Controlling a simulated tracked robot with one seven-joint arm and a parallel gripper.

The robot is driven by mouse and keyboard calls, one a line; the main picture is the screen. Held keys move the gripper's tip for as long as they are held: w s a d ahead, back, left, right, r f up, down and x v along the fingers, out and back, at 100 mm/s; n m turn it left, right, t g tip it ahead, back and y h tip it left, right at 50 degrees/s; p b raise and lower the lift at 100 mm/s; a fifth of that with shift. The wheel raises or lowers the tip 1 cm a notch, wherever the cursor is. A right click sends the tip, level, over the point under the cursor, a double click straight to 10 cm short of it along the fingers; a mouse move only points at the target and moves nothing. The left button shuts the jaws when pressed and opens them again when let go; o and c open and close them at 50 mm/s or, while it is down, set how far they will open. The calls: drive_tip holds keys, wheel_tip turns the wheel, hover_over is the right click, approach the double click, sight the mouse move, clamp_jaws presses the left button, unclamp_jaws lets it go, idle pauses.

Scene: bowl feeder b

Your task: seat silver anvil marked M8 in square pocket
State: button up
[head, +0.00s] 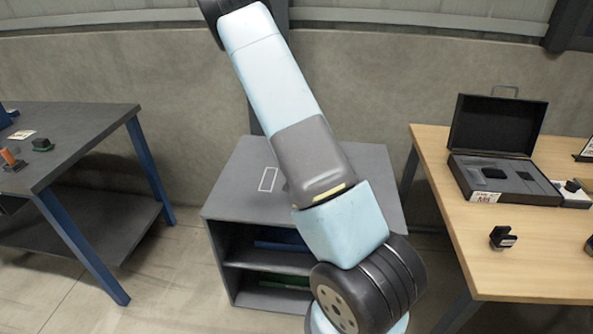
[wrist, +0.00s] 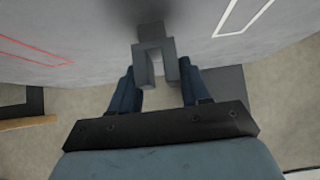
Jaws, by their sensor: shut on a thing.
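My gripper (wrist: 157,84) shows in the wrist view with its two dark blue fingers shut on a grey metal piece. This piece (wrist: 168,47) is fork-shaped, with a block at its far end. It looks like the silver anvil, but no M8 mark is readable on it. In the head view my arm reaches up out of the top of the picture, so gripper and piece are hidden there. An open black case (head: 462,178) stands on the wooden table at the right, with a red-lettered label on its front. Dark shapes show in its insert; I cannot tell which is a square pocket.
A grey cabinet (head: 232,205) with a white outline on top stands in the middle, partly behind my arm. The wooden table (head: 480,255) holds a small black item (head: 502,238). A grey bench (head: 75,125) stands left. The wrist view shows a grey surface (wrist: 90,25) with red and white outlines.

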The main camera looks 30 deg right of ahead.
drive_tip(key=shift+d+f, duration=0.3)
drive_tip(key=shift+f, duration=0.45)
drive_tip(key=shift+s+d, duration=0.1)
drive_tip(key=o, duration=1.3)
drive_tip(key=shift+o, duration=0.2)
